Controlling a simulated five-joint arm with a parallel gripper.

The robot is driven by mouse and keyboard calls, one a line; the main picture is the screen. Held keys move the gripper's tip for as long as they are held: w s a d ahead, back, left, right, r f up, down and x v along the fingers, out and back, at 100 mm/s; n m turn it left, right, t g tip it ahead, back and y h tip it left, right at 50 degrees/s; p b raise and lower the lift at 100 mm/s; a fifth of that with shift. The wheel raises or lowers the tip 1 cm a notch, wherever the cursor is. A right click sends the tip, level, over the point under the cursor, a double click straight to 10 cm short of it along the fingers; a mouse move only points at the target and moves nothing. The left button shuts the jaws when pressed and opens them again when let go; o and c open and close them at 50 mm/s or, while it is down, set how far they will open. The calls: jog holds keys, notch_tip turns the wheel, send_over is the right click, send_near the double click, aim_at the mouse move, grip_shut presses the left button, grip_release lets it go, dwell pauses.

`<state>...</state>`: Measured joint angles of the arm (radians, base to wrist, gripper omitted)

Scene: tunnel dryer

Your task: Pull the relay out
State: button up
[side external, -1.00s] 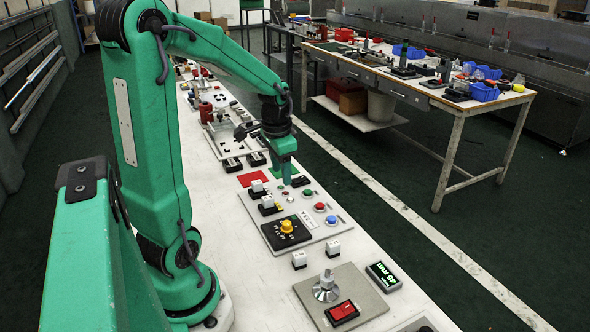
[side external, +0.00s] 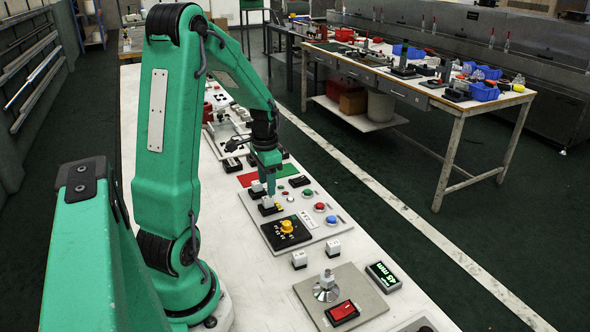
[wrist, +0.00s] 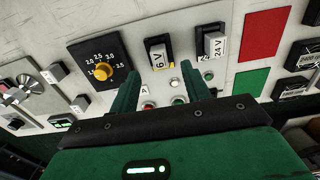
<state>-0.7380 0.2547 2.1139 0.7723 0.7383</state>
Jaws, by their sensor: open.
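A white relay marked 6 V (wrist: 157,46) sits in a black socket. It also shows in the side view (side external: 268,202), just under my gripper (side external: 271,193). A second relay marked 24 V (wrist: 214,44) sits in its own socket to the right. In the wrist view my gripper (wrist: 158,68) is open, its two green fingers apart, with the 6 V relay ahead, between the tips. Nothing is held. I cannot tell whether the fingers touch the relay.
The grey panel carries a yellow dial (wrist: 102,71) on a black plate and several coloured buttons, including a blue one (side external: 320,207). Two loose white blocks (side external: 299,259) (side external: 333,246) stand beside the panel. A red rocker switch (side external: 342,312) lies nearer the camera.

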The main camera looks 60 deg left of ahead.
aim_at(268, 197)
jog(key=shift+f, duration=3.05)
jog(key=c, duration=0.6)
jog(key=o, duration=0.6)
jog(key=shift+r, duration=0.15)
jog(key=shift+r, duration=3.75)
